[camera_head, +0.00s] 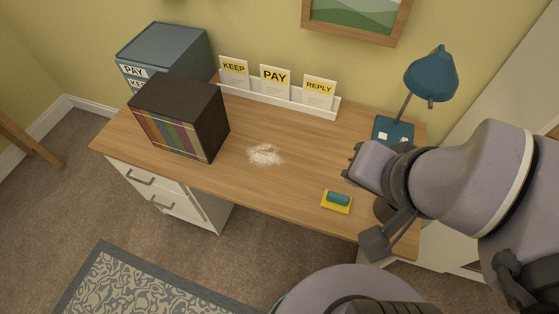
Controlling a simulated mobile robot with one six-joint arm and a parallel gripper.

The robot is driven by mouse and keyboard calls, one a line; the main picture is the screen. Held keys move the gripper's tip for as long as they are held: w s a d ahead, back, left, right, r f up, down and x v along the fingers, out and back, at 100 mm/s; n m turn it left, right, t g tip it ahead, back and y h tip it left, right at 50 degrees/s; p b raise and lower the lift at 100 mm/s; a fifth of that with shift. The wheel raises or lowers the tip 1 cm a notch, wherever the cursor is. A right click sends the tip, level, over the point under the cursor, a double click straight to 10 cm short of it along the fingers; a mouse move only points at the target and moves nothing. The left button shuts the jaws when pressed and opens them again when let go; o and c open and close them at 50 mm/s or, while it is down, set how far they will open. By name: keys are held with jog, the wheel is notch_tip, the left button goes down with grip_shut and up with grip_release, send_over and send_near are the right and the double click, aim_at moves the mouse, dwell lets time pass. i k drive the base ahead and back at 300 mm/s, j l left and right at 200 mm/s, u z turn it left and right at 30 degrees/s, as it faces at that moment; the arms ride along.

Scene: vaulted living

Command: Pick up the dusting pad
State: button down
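The dusting pad (337,201) lies on the desk near its front edge, right of centre. It looks like a yellow rectangular pad with a teal grip on top. My gripper (348,161) is above the desk, up and slightly to the right of the pad in the picture, apart from it. Its fingers are small and dark at this distance, and I cannot tell how far apart they are.
A patch of white powder (265,155) lies on the wooden desk (270,192). A dark box of books (187,115) and a blue cabinet (166,55) stand left. A card rack (284,100) runs along the back. A blue lamp (431,74) stands at the right.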

aim_at(335, 201)
jog(key=j+z, duration=0.35)
jog(key=i+j+z, duration=0.1)
jog(key=j+z, duration=0.65)
